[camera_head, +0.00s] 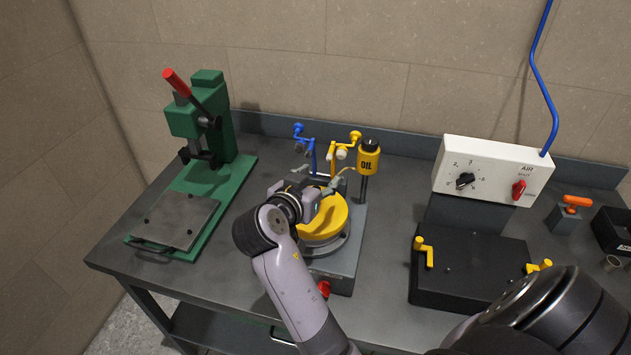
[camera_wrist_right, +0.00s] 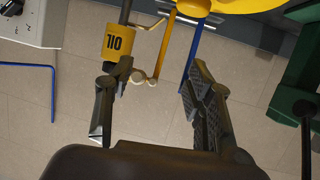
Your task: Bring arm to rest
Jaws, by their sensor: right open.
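My right gripper (camera_head: 326,186) is over the middle fixture, close above its round yellow part (camera_head: 327,219). In the right wrist view my right gripper's fingers (camera_wrist_right: 146,108) stand apart with nothing between them. The yellow part (camera_wrist_right: 245,5) shows at the top edge of that view, beyond the fingertips. A yellow oil cup (camera_head: 369,158) stands just behind and right of the gripper; it also shows in the right wrist view (camera_wrist_right: 118,42). My arm hides part of the fixture. My left gripper is not in view.
Blue (camera_head: 311,152) and yellow (camera_head: 333,158) lever posts rise close behind the gripper. A green press (camera_head: 222,150) stands left. A white control box (camera_head: 491,170) and a black plate with yellow clamps (camera_head: 470,272) are right. The bench (camera_head: 395,210) has bare room between.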

